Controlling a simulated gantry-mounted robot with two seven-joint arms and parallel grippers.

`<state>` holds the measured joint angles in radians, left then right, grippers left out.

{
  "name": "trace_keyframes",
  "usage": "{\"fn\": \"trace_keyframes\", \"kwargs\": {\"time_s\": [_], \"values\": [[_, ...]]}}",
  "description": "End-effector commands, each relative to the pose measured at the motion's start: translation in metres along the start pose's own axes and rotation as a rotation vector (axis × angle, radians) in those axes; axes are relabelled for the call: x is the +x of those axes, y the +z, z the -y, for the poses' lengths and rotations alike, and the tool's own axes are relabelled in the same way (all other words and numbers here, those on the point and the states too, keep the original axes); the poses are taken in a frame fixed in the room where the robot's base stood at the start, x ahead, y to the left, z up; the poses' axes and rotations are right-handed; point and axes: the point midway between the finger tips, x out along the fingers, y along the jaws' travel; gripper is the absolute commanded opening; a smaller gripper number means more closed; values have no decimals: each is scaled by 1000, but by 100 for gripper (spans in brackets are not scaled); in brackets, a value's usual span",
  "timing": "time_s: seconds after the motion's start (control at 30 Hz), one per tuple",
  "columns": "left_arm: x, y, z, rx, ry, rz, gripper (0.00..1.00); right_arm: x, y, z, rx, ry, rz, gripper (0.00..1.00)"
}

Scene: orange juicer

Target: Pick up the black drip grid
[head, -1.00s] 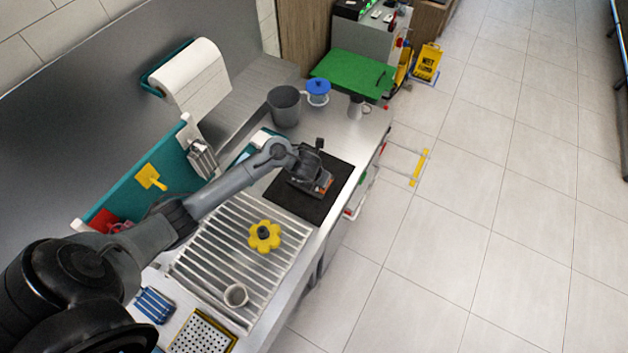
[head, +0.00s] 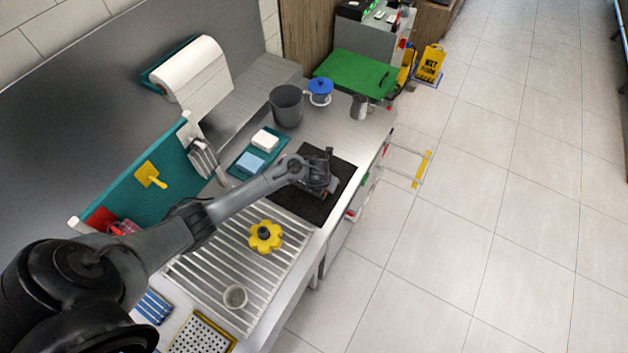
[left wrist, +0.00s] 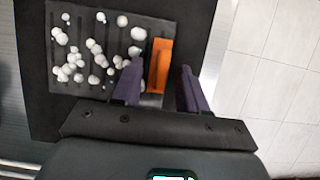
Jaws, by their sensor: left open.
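The black drip grid (left wrist: 80,48) lies flat on a dark mat (head: 338,205) and carries several white foamy lumps. An orange tab (left wrist: 160,65) is at its right edge in the left wrist view. My left gripper (left wrist: 159,72) is open, with its purple-grey fingers on either side of the tab's lower end. I cannot tell whether they touch it. In the head view, my left gripper (head: 325,187) is over the mat and hides most of the grid. My right gripper is not in view.
A slatted drainboard (head: 205,265) holds a yellow knob-shaped part (head: 265,237) and a small cup (head: 235,297). A teal tray (head: 243,170) with sponges lies left of the mat. A grey bucket (head: 287,106) stands behind. The counter's front edge is close on the right.

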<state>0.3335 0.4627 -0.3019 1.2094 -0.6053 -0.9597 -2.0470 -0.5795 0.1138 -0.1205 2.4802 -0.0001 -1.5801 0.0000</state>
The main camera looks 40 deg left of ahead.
Motion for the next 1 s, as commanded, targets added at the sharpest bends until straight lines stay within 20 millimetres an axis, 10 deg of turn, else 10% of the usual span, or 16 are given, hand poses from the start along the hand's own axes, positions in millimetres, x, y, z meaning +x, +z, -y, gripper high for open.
{"fn": "trace_keyframes", "kwargs": {"time_s": [0.17, 0.47, 1.0], "values": [[0, 0, 0, 0, 0, 0, 43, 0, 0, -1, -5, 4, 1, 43], [0, 0, 0, 0, 0, 0, 0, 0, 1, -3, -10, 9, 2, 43], [-8, 4, -1, 0, 0, 1, 0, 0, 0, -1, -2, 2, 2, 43]]}}
